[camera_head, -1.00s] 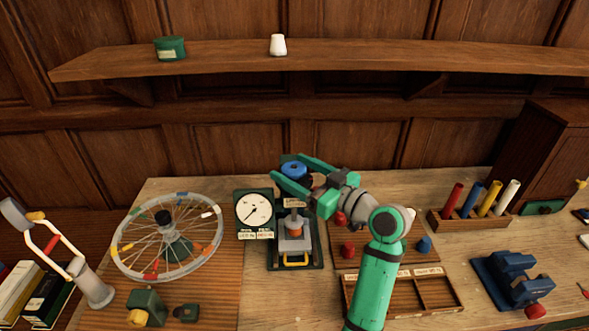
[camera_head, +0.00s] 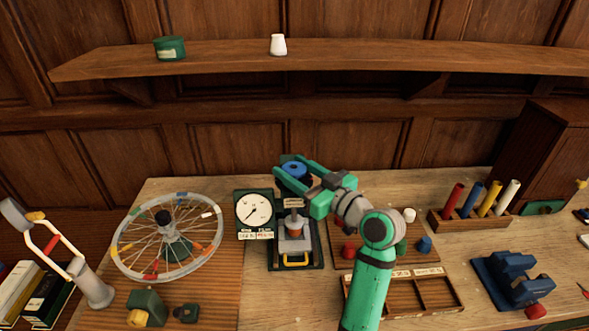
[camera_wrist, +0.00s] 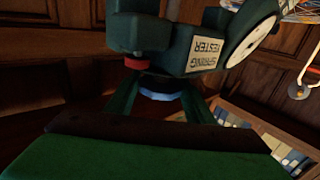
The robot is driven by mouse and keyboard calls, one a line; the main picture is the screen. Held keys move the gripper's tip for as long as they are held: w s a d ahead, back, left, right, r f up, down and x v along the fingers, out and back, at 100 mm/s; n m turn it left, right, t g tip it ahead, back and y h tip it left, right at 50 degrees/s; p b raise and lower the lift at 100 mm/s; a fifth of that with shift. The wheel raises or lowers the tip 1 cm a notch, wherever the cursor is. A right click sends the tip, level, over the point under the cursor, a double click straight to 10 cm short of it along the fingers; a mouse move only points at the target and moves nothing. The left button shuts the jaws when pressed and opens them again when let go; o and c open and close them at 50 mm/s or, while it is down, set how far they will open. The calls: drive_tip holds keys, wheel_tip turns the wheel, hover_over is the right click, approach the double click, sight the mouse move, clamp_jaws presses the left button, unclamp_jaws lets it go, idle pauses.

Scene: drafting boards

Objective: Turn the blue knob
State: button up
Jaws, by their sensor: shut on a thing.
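The blue knob (camera_head: 294,170) sits at the top of the green spring tester (camera_head: 314,252), above its orange and grey plunger. My gripper (camera_head: 293,176) reaches in from the right with one green finger on each side of the knob and is shut on it. In the wrist view the blue knob (camera_wrist: 162,92) shows as a blue band between the fingers, partly hidden by them. The tester's white dial (camera_head: 254,210) with a black needle stands left of the plunger.
A spoked wheel (camera_head: 165,262) stands left of the tester. A sorting tray (camera_head: 402,309) lies at the front right, with red, white and blue pieces behind it. A rack (camera_head: 468,221) of coloured tubes and a blue vise (camera_head: 513,283) are further right. The shelf (camera_head: 350,60) runs above.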

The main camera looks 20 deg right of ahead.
drive_tip(key=m+h, duration=0.2)
drive_tip(key=h, duration=0.1)
drive_tip(key=m+t+h, duration=0.1)
drive_tip(key=h, duration=0.1)
drive_tip(key=shift+m+t+h, duration=0.3)
drive_tip(key=shift+m+h, duration=0.1)
drive_tip(key=m+h, duration=0.2)
drive_tip(key=h, duration=0.2)
drive_tip(key=shift+a+m, duration=0.25)
drive_tip(key=shift+m, duration=0.15)
drive_tip(key=m+g+h, duration=0.1)
drive_tip(key=m+h, duration=0.1)
drive_tip(key=h, duration=0.2)
drive_tip(key=shift+m+h, duration=0.3)
drive_tip(key=shift+m, duration=0.1)
drive_tip(key=m+g+h, duration=0.5)
drive_tip(key=h, duration=0.1)
drive_tip(key=shift+d, duration=0.1)
drive_tip(key=m+g+h, duration=0.3)
drive_tip(key=shift+w+g, duration=0.15)
drive_tip(key=shift+g, duration=0.25)
drive_tip(key=shift+d+m+g+h, duration=0.2)
drive_tip(key=shift+m+g+h, duration=0.3)
drive_tip(key=shift+g, duration=0.4)
drive_tip(key=shift+m+g, duration=0.5)
drive_tip(key=shift+g, duration=0.4)
